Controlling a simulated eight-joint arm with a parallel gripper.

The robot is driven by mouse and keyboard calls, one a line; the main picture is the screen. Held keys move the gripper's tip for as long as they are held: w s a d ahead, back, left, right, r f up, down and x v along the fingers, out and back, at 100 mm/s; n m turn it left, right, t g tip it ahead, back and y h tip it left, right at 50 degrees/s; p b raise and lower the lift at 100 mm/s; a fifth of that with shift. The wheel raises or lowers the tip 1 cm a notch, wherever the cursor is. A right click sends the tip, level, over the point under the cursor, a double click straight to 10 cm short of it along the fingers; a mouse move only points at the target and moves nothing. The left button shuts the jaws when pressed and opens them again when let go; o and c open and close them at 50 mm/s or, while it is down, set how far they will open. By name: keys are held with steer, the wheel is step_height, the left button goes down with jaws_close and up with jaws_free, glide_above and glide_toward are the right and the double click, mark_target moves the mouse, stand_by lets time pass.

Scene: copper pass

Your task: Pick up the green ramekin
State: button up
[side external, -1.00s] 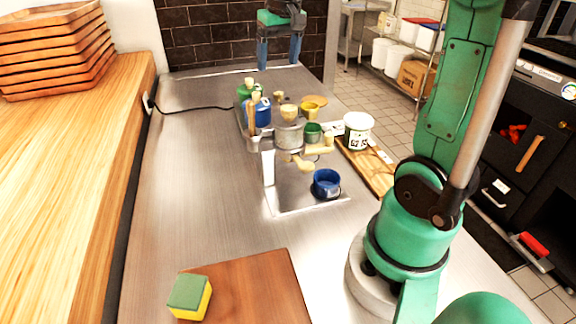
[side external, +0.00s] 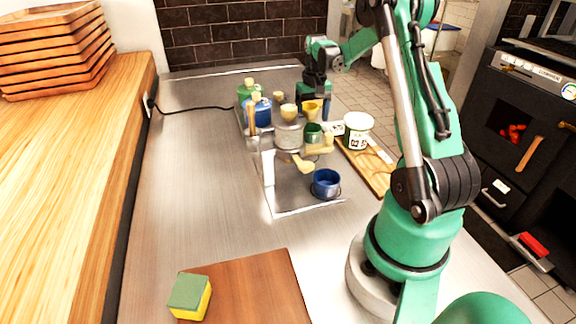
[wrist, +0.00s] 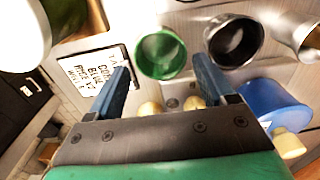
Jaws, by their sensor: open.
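The green ramekin (side external: 313,131) stands on the steel counter among several small vessels, partly hidden by nearby items in the side view. In the wrist view the green ramekin (wrist: 160,53) shows its open top, just beyond and between my fingertips. Whether a finger touches the ramekin cannot be told.
A dark round bowl (wrist: 234,40) is close to the ramekin on the right in the wrist view. A blue canister (wrist: 276,104) is near my right finger. A printed card (wrist: 92,72) lies at left. A white tub (side external: 357,130) and blue pot (side external: 326,183) stand nearby.

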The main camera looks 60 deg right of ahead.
mark_target(311, 128)
steer(key=shift+f, duration=2.15)
steer(key=c, duration=0.9)
steer(key=shift+r, duration=0.1)
steer(key=shift+c, duration=0.2)
